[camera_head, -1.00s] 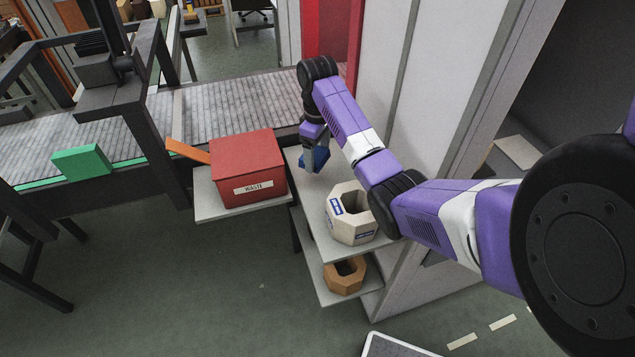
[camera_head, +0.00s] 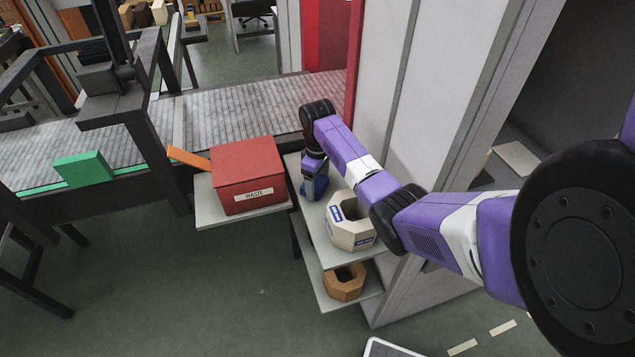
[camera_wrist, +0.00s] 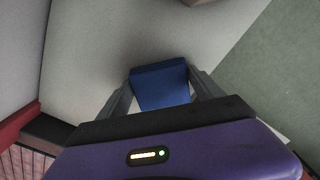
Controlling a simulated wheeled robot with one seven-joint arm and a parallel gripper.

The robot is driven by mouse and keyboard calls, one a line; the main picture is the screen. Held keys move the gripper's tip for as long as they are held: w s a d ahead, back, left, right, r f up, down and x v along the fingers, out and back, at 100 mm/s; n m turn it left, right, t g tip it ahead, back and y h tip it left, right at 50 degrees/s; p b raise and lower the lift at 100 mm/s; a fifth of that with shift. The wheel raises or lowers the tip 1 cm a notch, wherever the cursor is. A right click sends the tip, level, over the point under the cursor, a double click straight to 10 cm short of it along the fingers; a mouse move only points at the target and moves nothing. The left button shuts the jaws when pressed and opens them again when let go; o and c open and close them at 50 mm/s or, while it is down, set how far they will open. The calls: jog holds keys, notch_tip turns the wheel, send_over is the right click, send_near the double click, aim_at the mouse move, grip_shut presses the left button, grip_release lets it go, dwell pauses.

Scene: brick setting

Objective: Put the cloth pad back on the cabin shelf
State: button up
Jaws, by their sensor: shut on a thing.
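My gripper (camera_head: 314,178) is shut on the blue cloth pad (camera_head: 319,188), low over the back part of the pale upper cabin shelf (camera_head: 311,218). In the wrist view the pad (camera_wrist: 160,84) sits between both fingers of my gripper (camera_wrist: 162,88), with the pale shelf surface (camera_wrist: 100,45) around it. I cannot tell whether the pad touches the shelf. My fingers and wrist hide part of the pad in the head view.
A cream octagonal ring (camera_head: 347,232) stands on the same shelf, nearer the front. An orange-brown ring (camera_head: 344,284) is on the lower shelf. A red waste box (camera_head: 248,172) stands on a ledge to the left. The cabin wall (camera_head: 420,110) rises on the right.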

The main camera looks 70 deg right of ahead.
aim_at(317, 183)
jog(key=shift+f, duration=0.15)
jog(key=o, duration=1.3)
notch_tip(317, 183, up, 12)
jog(key=shift+r, duration=0.2)
